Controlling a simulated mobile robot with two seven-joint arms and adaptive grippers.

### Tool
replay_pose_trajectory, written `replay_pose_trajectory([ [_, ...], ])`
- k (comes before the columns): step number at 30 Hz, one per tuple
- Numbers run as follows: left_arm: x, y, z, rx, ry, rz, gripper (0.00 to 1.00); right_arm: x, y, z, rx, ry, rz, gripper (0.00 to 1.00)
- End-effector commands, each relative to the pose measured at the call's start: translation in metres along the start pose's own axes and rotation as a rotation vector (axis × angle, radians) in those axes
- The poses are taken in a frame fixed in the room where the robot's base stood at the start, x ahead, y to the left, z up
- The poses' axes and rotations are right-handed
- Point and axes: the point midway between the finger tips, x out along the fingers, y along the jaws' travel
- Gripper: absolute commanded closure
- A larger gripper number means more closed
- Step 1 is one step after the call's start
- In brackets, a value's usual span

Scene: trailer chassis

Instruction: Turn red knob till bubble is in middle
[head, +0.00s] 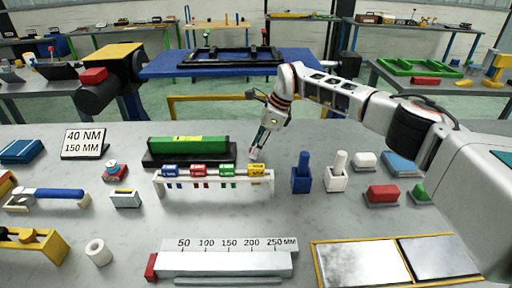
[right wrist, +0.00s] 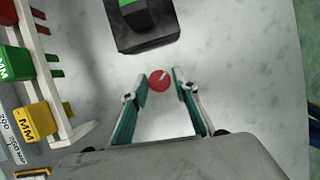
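The spirit level is a bright green bar (head: 188,144) on a black base (head: 160,160) on the grey table. Its bubble is too small to make out. In the right wrist view the end of the black base (right wrist: 148,36) is at the top. A round red knob (right wrist: 160,80) with a pale mark shows just off that end. My right gripper (right wrist: 160,86) is open, pointing down, with one fingertip on each side of the knob. I cannot tell whether they touch it. In the head view the right gripper (head: 254,154) hides the knob. My left gripper is not in view.
A white rack (head: 212,180) with blue, red, green and yellow tags stands in front of the level, close to the right gripper. Blue (head: 301,178) and white (head: 337,175) holders stand to the right. A millimetre scale (head: 225,262) lies at the front.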

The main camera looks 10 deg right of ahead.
Motion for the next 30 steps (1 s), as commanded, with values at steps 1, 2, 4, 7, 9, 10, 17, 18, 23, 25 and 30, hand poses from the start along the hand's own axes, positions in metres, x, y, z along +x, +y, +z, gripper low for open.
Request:
replay_pose_trajectory([
  [1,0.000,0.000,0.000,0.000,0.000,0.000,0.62,0.000,0.000,0.000,0.000,0.000,0.000,0.61],
  [2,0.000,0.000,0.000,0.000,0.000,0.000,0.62,0.000,0.000,0.000,0.000,0.000,0.000,0.61],
  [4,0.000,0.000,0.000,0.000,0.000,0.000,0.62,0.000,0.000,0.000,0.001,0.000,0.000,0.61],
  [7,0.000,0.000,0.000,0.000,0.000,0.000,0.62,0.000,0.000,0.000,0.001,0.000,0.000,0.61],
  [9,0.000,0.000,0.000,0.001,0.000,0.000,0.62,0.000,0.000,0.000,0.001,0.000,0.000,0.61],
  [10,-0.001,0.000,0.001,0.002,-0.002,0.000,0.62,0.000,0.000,0.000,0.001,-0.001,0.000,0.61],
  [17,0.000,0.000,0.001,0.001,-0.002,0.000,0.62,-0.022,-0.001,0.000,0.001,-0.002,-0.002,0.61],
  [18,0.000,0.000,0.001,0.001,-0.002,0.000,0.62,-0.029,-0.001,0.000,0.000,-0.002,-0.003,0.61],
  [23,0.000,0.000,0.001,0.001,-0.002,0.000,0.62,-0.063,-0.001,0.000,0.001,-0.001,-0.004,0.61],
  [25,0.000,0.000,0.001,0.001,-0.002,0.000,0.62,-0.076,-0.001,0.000,0.000,-0.001,-0.004,0.61],
  [30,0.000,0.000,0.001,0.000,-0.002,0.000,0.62,-0.104,-0.001,0.000,0.000,-0.001,-0.002,0.61],
])
